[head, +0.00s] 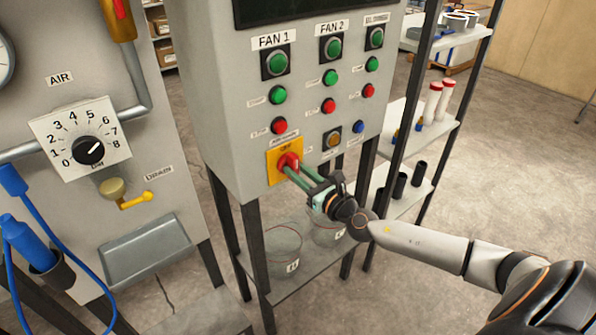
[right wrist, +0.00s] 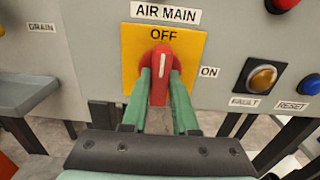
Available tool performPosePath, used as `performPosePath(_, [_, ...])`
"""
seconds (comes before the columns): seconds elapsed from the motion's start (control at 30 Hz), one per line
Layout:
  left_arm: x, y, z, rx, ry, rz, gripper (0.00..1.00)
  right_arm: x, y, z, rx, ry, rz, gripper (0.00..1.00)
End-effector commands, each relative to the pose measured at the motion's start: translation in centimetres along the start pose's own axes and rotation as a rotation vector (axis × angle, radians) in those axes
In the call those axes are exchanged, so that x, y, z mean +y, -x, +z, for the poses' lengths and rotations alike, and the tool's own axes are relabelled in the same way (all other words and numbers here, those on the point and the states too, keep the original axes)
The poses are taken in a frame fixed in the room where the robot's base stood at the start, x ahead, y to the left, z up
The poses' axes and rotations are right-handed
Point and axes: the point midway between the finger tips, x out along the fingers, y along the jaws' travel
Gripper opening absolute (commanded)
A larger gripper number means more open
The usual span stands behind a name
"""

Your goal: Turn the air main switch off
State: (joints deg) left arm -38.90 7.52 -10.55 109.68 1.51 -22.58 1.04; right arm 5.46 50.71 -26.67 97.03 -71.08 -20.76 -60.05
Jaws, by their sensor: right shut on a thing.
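The air main switch (head: 288,160) is a red knob on a yellow plate (head: 272,170) low on the grey control cabinet. In the right wrist view the red knob (right wrist: 161,68) stands upright, with its white line pointing up to OFF; ON is printed to the right of the plate. The AIR MAIN label (right wrist: 165,12) is above it. My right gripper (head: 291,171) is shut on the knob, one green finger on each side. The fingers also show in the right wrist view (right wrist: 160,86). My left gripper is not in view.
Fan buttons (head: 278,94) sit above the switch, and an amber fault button (right wrist: 262,78) is to its right. A shelf with glass containers (head: 284,250) is below. A dial panel (head: 88,140) and drain valve (head: 125,195) are at left; a rack (head: 440,130) stands at right.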

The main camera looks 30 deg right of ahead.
Motion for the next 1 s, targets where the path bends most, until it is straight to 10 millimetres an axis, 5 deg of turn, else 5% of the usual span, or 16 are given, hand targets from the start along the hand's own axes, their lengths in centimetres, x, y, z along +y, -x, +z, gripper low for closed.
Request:
performPosePath(0.3, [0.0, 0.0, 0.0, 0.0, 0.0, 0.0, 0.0, 0.0, 0.0, 0.0, 0.0, 0.002, 0.0, 0.57])
performPosePath(0.67, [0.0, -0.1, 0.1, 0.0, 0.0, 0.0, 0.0, 0.0, 0.7, -0.1, 0.002, 0.002, 0.0, 0.57])
performPosePath(1.0, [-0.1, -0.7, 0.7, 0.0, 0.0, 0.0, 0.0, 0.0, 5.2, -0.3, 0.004, 0.003, 0.002, 0.57])
